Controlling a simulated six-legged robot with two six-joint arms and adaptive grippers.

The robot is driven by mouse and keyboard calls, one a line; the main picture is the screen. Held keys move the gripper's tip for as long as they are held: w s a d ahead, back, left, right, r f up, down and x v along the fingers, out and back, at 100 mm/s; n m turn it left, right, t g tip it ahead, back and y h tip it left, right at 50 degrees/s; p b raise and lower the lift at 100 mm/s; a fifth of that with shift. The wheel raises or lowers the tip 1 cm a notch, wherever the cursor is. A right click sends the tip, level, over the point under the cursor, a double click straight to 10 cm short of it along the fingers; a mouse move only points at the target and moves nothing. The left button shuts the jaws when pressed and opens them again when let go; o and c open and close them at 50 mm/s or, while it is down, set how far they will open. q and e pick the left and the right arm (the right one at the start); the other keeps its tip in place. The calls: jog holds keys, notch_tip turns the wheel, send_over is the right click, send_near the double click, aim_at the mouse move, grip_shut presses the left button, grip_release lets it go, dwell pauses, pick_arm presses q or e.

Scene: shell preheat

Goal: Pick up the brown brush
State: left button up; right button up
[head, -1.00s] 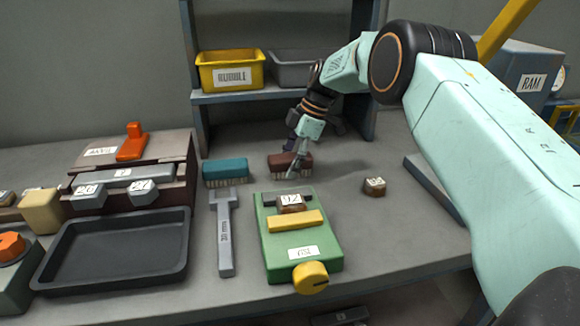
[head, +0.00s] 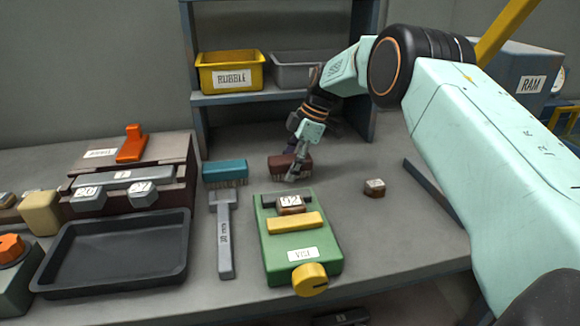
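The brown brush (head: 279,164) lies bristles down on the grey bench, behind the green vise and right of a teal brush (head: 225,171). My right gripper (head: 296,170) is down at the brown brush's right part, with its fingers at the brush body and covering some of it. The fingers are small and overlap the brush, so whether they are closed on it is unclear. My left gripper is not in view.
A green vise (head: 308,240) holds a small labelled block in front of the brush. A grey hammer-like tool (head: 224,240) and a black tray (head: 115,255) lie to the left. A small brown block (head: 374,187) sits to the right. A yellow bin (head: 231,72) stands on the shelf behind.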

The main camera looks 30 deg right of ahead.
aim_at(290, 157)
jog(key=c, duration=1)
jog(key=shift+r, duration=0.2)
notch_tip(290, 157, up, 10)
jog(key=shift+r+p, duration=0.1)
jog(key=shift+p, duration=1.15)
jog(key=o, duration=0.7)
jog(key=c, duration=0.5)
